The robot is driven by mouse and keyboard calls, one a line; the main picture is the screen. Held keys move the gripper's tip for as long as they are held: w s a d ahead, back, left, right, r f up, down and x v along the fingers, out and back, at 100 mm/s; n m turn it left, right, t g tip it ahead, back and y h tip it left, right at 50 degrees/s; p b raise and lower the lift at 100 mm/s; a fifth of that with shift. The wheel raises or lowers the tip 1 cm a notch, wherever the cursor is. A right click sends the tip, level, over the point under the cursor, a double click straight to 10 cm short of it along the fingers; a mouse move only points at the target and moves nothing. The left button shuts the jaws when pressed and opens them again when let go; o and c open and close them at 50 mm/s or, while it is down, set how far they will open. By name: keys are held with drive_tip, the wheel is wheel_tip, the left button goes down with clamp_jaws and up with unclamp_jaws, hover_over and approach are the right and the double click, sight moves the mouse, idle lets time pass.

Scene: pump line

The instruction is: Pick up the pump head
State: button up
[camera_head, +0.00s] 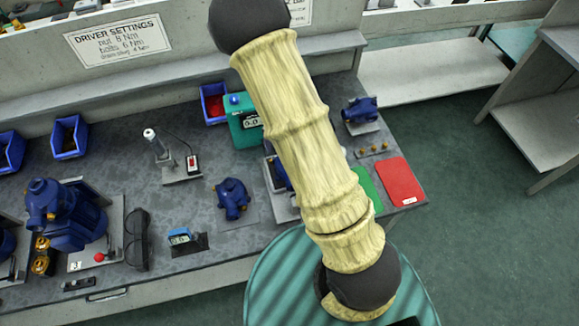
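Several dark blue pump parts are on the grey workbench, and I cannot tell for certain which is the pump head. A compact blue casting (231,198) lies on a pale plate near the bench's middle. A larger blue pump assembly (65,215) stands in a grey fixture at the left. Another blue part (360,109) sits on a light block at the back right. A further blue piece (280,172) is partly hidden behind my arm. My gripper is outside the picture; only my cream-coloured arm links cross the middle.
Blue bins (69,137) stand along the bench's back. Green floor (490,240) is open at the right.

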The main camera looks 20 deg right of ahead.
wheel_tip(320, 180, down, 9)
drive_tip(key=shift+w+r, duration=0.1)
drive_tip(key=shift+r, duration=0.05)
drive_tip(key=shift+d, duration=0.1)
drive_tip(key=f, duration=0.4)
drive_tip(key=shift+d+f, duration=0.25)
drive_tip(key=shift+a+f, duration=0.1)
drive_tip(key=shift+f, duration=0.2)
